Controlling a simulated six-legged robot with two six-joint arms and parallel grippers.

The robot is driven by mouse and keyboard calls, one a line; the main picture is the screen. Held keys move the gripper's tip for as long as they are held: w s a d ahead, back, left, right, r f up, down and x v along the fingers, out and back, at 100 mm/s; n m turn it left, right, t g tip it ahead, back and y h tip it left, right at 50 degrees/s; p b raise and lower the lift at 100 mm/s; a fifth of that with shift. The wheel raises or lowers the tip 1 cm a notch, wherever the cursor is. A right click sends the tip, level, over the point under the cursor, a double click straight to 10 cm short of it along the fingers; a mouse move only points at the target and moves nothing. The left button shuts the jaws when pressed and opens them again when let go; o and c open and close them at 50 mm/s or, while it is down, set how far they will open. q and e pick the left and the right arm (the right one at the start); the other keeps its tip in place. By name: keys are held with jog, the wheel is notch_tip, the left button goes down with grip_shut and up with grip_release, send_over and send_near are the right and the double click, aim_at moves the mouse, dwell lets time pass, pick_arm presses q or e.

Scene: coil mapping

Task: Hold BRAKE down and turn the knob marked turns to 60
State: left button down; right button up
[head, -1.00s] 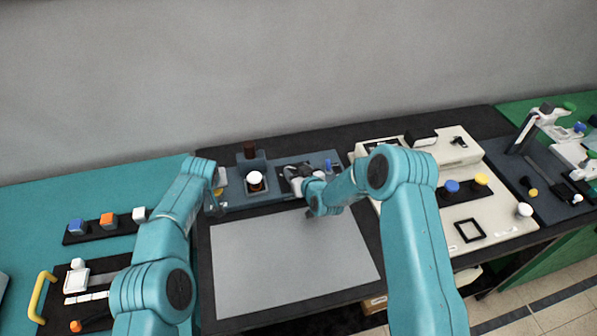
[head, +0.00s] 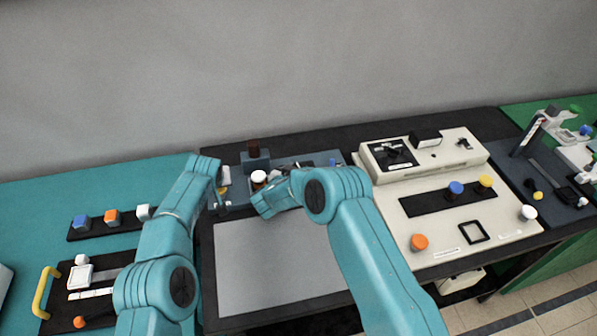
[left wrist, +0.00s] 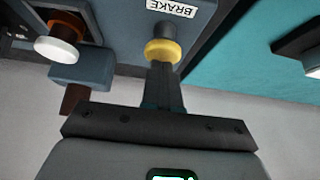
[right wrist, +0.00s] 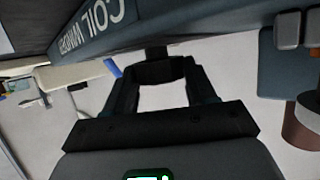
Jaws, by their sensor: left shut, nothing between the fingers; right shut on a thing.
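The blue-grey coil winder (right wrist: 85,38) stands at the back of the table, its name label partly readable in the right wrist view. In the left wrist view, a yellow button (left wrist: 161,51) sits beside the white BRAKE label (left wrist: 172,8). My left gripper (left wrist: 163,70) is shut and empty, its fingertips against the button; how far it is pressed I cannot tell. My right gripper (right wrist: 155,72) is shut on a dark knob (right wrist: 153,53) on the winder. The knob's marking and any turns reading are hidden. My right wrist covers that area in the head view.
A grey mat (head: 270,265) lies clear in front of the winder. A white-capped brown post (head: 258,177) stands between my grippers. A cream console (head: 455,225) with coloured knobs is to the right.

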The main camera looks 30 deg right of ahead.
jog(key=shift+w+d+r+m+g, duration=0.1)
jog(key=shift+r+m+g, duration=0.05)
jog(key=shift+m+g, duration=0.25)
jog(key=o, duration=1)
jog(key=shift+o, duration=0.2)
